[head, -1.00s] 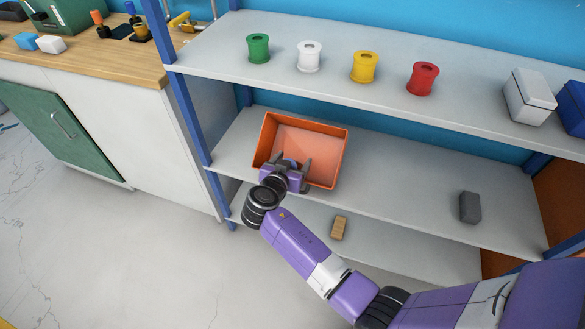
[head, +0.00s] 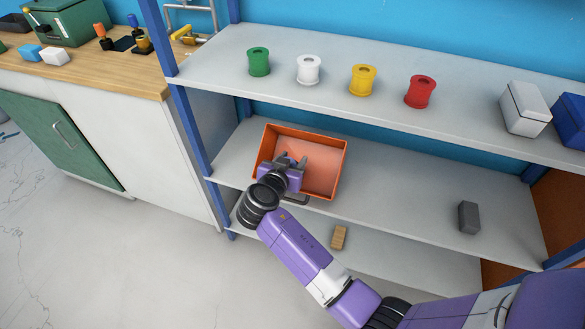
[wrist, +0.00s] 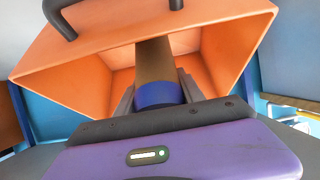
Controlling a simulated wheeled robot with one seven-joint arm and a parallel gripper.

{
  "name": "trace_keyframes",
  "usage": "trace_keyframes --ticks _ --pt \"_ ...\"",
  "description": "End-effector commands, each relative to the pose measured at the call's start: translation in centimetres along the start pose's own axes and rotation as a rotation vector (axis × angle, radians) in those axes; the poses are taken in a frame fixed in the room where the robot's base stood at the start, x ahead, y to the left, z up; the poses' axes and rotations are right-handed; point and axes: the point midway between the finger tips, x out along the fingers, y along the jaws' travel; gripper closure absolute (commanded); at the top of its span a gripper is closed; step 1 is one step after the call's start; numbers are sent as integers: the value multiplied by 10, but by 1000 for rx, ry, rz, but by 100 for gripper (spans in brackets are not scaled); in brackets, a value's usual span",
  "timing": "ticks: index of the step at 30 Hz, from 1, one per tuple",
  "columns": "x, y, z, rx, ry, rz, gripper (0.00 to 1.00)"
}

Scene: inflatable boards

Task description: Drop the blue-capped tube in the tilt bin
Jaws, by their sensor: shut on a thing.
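The blue-capped tube (wrist: 155,68) has a brown body and a blue cap (wrist: 158,94), and shows in the wrist view between my fingers. My gripper (wrist: 157,92) is shut on it at the cap end, with the brown body pointing away into the bin. The orange tilt bin (head: 336,178) sits on the middle shelf with its open top facing up. In the head view my gripper (head: 294,162) is over the left part of its opening. The bin's dark handle (wrist: 62,18) shows at the top of the wrist view. The tube's far end is hard to make out.
The upper shelf (head: 220,60) above the bin carries green, white, yellow and red spools (head: 420,92). A grey block (head: 468,217) stands at the right of the middle shelf. A wooden block (head: 338,237) lies on the lower shelf.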

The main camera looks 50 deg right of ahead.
Motion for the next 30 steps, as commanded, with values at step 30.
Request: trace_keyframes --ticks 30 --pt "-19 0 -45 0 1 0 100"
